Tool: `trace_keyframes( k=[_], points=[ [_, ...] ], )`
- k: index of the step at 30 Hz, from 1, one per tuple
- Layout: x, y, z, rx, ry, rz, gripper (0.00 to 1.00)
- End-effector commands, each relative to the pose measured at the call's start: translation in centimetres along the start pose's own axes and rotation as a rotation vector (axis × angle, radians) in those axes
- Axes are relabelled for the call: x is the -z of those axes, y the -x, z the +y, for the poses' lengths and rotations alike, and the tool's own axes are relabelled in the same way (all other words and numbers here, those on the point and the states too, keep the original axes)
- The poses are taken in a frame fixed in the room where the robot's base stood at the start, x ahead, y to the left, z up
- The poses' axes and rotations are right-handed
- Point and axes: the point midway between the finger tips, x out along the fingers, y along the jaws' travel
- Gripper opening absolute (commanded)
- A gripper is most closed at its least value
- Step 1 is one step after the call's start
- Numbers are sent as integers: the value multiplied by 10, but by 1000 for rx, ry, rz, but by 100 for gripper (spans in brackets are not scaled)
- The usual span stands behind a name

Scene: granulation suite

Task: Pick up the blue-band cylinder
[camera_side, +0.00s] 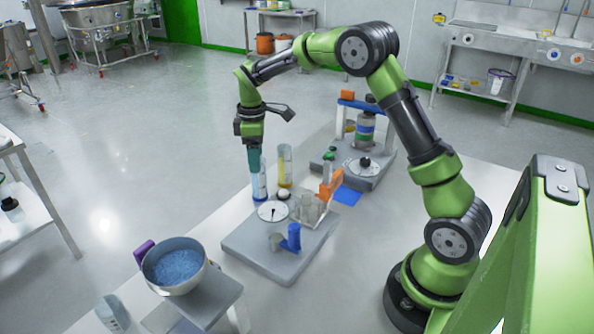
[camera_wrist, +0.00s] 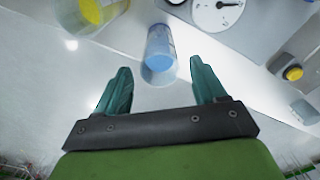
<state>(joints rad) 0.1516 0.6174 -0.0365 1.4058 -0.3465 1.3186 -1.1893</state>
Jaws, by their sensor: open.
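A clear cylinder with blue on it (camera_side: 260,190) stands upright at the left rear of the grey scale platform in the side view. It also shows in the wrist view (camera_wrist: 160,48), top centre. My gripper (camera_side: 255,168) points down just above or around its upper part; the side view does not settle which. In the wrist view my gripper (camera_wrist: 157,70) is open, its two teal fingers apart, with the cylinder between and slightly beyond the tips. Nothing is held.
A clear cylinder with yellow contents (camera_side: 285,166) stands close behind to the right, also in the wrist view (camera_wrist: 98,8). A dial (camera_side: 272,211), clear beakers (camera_side: 308,208) and a blue piece (camera_side: 293,238) are nearby. A bowl of blue granules (camera_side: 173,268) stands in front.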

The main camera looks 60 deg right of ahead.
Motion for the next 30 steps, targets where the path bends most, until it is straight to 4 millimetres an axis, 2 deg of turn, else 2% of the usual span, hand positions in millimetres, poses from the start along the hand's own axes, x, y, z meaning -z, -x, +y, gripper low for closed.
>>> trace_keyframes(
  k=[9,13,19,30],
  points=[
    [-4,-44,-1,3,-1,-2,70],
    [-4,-51,0,0,0,-1,70],
    [-4,-51,0,0,0,0,70],
    [-4,-50,0,0,0,0,15]
  ],
)
